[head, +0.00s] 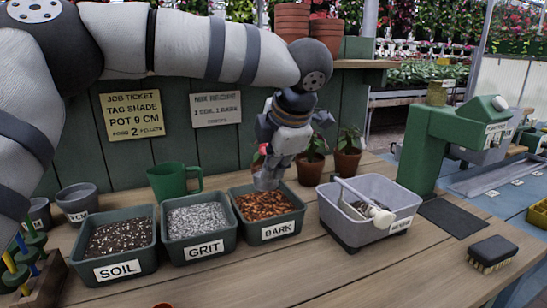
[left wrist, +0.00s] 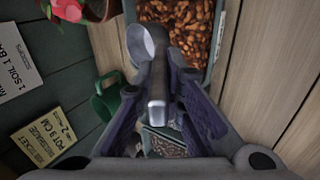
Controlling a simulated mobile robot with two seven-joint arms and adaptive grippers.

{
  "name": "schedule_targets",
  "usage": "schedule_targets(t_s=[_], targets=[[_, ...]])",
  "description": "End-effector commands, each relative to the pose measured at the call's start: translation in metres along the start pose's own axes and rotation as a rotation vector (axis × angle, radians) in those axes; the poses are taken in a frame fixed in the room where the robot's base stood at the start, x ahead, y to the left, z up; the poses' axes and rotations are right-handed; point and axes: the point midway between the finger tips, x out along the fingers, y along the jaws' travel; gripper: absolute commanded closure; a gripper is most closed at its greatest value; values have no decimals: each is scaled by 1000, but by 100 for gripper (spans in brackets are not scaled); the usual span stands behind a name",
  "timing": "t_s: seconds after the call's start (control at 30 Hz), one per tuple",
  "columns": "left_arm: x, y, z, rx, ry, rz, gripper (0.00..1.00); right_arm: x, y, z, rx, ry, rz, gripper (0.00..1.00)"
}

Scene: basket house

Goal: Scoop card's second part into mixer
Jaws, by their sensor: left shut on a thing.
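My left gripper (head: 284,150) hangs above the far side of the bark bin (head: 268,233). It is shut on a grey scoop; the scoop's handle (left wrist: 157,85) lies between the fingers in the left wrist view. The scoop's bowl (head: 268,178) overlaps the bark in the head view; I cannot tell whether it touches. Its visible inside looks empty. The recipe card (head: 216,110) on the green wall reads 1 soil, 1 bark. The grey mixing tub (head: 360,233) stands right of the bark, with a pale paddle (head: 376,211) and some dark material in it. My right gripper is out of view.
The soil bin (head: 125,272) and grit bin (head: 205,246) stand left of the bark. A green jug (head: 175,181) stands behind the grit. Potted plants (head: 347,160) stand behind the tub. A green press (head: 425,150) and a brush (head: 492,253) are at right. The front bench is mostly clear.

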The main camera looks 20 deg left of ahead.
Motion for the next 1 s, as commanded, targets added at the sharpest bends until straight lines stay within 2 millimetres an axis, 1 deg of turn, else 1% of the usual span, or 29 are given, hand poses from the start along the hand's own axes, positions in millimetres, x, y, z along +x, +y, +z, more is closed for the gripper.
schedule_targets(t_s=[0.03,0.13,0.3,0.5,0.7,1.0], targets=[[9,-1,0,-6,0,-47,100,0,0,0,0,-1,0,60],[24,-5,0,-1,-1,-126,100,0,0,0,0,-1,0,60],[45,-20,0,3,-1,-118,100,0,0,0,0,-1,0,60],[64,-31,0,2,-2,-117,100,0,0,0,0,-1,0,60],[70,-34,1,1,-4,-115,100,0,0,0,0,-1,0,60],[70,-34,1,1,-3,-115,100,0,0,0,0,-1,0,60]])
